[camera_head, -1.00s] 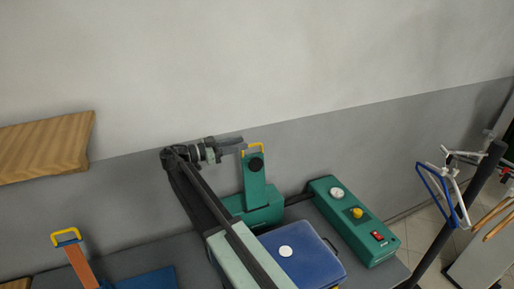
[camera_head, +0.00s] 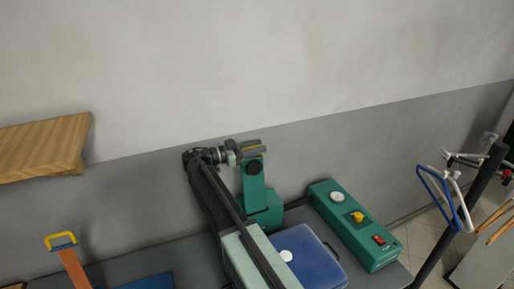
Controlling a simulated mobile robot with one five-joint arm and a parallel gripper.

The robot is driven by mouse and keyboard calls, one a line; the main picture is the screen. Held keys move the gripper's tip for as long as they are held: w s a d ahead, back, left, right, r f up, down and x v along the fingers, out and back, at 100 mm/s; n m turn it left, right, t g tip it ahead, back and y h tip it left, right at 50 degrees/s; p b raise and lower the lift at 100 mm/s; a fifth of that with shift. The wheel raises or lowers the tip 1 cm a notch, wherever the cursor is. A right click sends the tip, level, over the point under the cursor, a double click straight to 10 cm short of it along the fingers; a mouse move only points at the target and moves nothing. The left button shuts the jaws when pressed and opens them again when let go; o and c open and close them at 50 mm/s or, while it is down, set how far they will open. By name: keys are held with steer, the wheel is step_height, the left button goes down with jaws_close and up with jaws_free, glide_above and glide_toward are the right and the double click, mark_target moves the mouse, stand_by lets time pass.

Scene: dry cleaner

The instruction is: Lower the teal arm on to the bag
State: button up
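The teal arm (camera_head: 254,187) stands upright at the back of the bench, with a yellow handle (camera_head: 251,148) at its top. My gripper (camera_head: 252,149) is at this handle, its two dark fingers spread with the yellow showing between them. I cannot see whether they touch it. A flat blue piece (camera_head: 315,262), which may be the bag, lies in front of the teal arm's foot. A white round disc (camera_head: 286,256) is on it. My own arm hides part of its left side.
A teal control box (camera_head: 352,226) with a dial, yellow knob and red switch stands right of the blue piece. An orange arm with a yellow handle (camera_head: 61,240) stands at left. A wooden shelf (camera_head: 42,148) is on the wall; hangers (camera_head: 445,192) hang at right.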

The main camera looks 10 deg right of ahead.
steer(key=c, duration=0.7)
jaws_close()
steer(key=shift+r, duration=0.15)
stand_by(0.5)
